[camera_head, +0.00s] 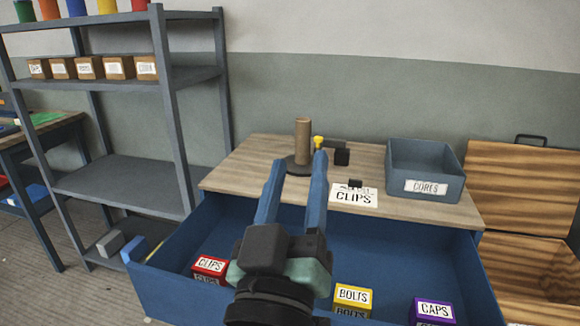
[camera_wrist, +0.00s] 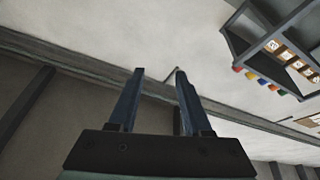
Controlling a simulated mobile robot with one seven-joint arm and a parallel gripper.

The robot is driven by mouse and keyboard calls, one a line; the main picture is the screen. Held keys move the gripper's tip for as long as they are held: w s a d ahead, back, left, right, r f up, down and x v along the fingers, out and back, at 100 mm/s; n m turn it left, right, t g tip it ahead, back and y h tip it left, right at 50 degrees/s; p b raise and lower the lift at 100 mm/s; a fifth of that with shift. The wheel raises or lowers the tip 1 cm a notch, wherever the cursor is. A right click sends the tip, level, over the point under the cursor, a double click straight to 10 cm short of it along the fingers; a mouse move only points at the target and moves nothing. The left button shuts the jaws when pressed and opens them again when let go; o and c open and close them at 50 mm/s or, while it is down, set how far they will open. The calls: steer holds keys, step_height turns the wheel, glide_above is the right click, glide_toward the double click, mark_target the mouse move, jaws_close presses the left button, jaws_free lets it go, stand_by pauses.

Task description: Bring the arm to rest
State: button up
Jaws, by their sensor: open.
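My gripper (camera_head: 296,168) is open, with its two blue fingers apart and nothing between them. In the head view it is raised in front of the cabinet, over the open blue drawer (camera_head: 148,285), with its fingers pointing toward the wooden top. In the wrist view my gripper (camera_wrist: 160,72) also shows empty, its fingers against wall and ceiling. The rest of my arm is mostly below the picture's edge.
The drawer holds a red CLIPS box (camera_head: 210,266), a yellow BOLTS box (camera_head: 352,297) and a purple CAPS box (camera_head: 434,312). On the wooden top (camera_head: 240,170) stand a brown cylinder (camera_head: 302,140) and a grey CORES bin (camera_head: 425,158). A shelf (camera_head: 120,182) stands left, an open wooden chest (camera_head: 525,200) right.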

steer(key=s+r+t+y+p, duration=0.1)
steer(key=r+p, duration=0.4)
steer(key=r, duration=0.6)
steer(key=s+r+m+t+y+p, duration=0.1)
steer(key=s+r+p, duration=0.3)
steer(key=r, duration=0.7)
steer(key=s+r+m+t+y+p, duration=0.1)
steer(key=s+r+t+p, duration=0.2)
steer(key=r, duration=0.8)
steer(key=a+p, duration=0.1)
steer(key=p, duration=0.1)
steer(key=shift+s+r+t+y+p, duration=0.3)
steer(key=shift+s+r+y, duration=0.05)
steer(key=shift+r+y, duration=0.05)
